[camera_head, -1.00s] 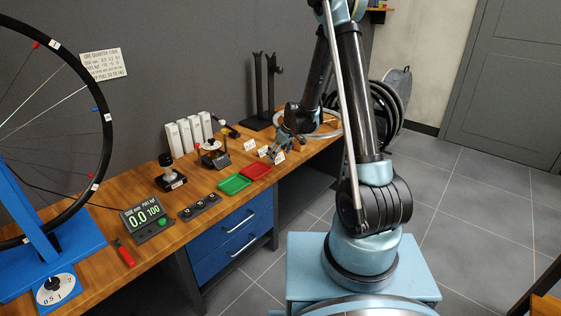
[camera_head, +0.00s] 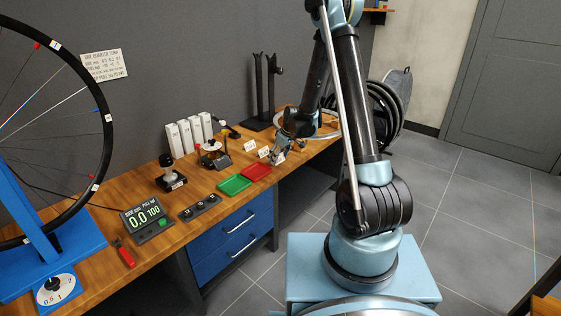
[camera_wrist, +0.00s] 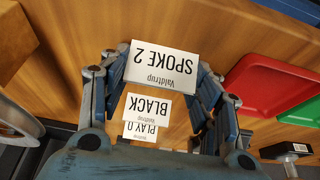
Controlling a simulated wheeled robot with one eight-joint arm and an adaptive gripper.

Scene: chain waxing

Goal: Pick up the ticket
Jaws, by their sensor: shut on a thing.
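Three small white tickets stand on the wooden bench. In the wrist view their print is upside down: the "SPOKE 2" ticket (camera_wrist: 160,66) is largest, with the "BLACK" ticket (camera_wrist: 147,106) and the partly covered "PLAY 0" ticket (camera_wrist: 140,130) below it. My gripper (camera_wrist: 160,70) has its blue-grey fingers at the left and right edges of the "SPOKE 2" ticket and is shut on it. In the head view my gripper (camera_head: 280,152) is low at the bench's front edge, around the rightmost ticket. I cannot tell whether that ticket still touches the bench.
A red tray (camera_head: 257,172) and a green tray (camera_head: 234,185) lie beside the tickets. A black stand (camera_head: 262,95) and a wheel rim (camera_head: 322,122) are behind. White boxes (camera_head: 188,133) and a gauge (camera_head: 148,216) are farther left. Floor lies open at right.

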